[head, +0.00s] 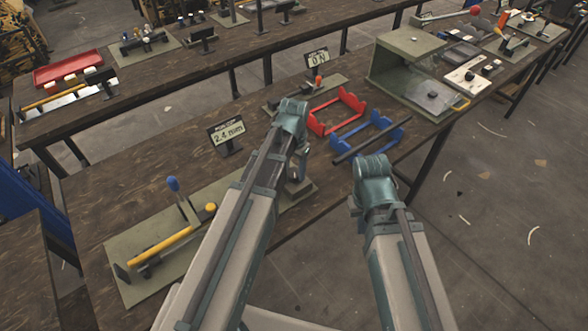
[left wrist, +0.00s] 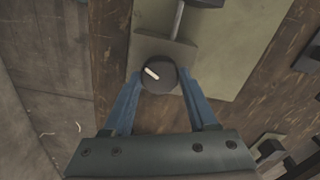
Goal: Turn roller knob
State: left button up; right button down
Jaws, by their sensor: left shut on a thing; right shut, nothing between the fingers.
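The roller knob (left wrist: 158,77) is a dark round knob with a white pointer line, in the middle of the left wrist view. Its pointer slants from upper left to lower right. My left gripper (left wrist: 160,82) has its two blue fingers on either side of the knob, shut on it. In the head view my left gripper (head: 298,166) hangs below the wrist at the right end of the green base plate (head: 125,240); the knob cannot be made out there. Only a small part of my right gripper (head: 355,204) shows beside its wrist, shut and empty.
A sign reading 2.4 mm (head: 227,133) stands behind the plate. A yellow bar (head: 165,243) and a blue-knobbed lever (head: 173,184) are on it. Red (head: 337,110) and blue (head: 368,133) racks and a green housing (head: 405,65) stand farther right on the bench.

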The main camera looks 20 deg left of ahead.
aim_at(294, 172)
pick_arm(q)
jog(key=o, duration=1.4)
jog(key=shift+c, duration=0.2)
jog(key=shift+r, duration=0.15)
notch_tip(294, 172, up, 14)
jog(key=p, duration=1.3)
jog(key=shift+f+p, duration=0.25)
jog(key=shift+p, duration=0.15)
jog(key=s+d+f+b, duration=0.3)
jog(key=s+d, duration=0.2)
jog(key=s, duration=0.2)
jog(key=s+d+f+y+b, duration=0.1)
jog(key=s+d+f+b, duration=0.3)
jog(key=s, duration=0.3)
jog(key=shift+d+f+b, duration=0.2)
jog(key=shift+d+b, duration=0.1)
jog(key=shift+d, duration=0.4)
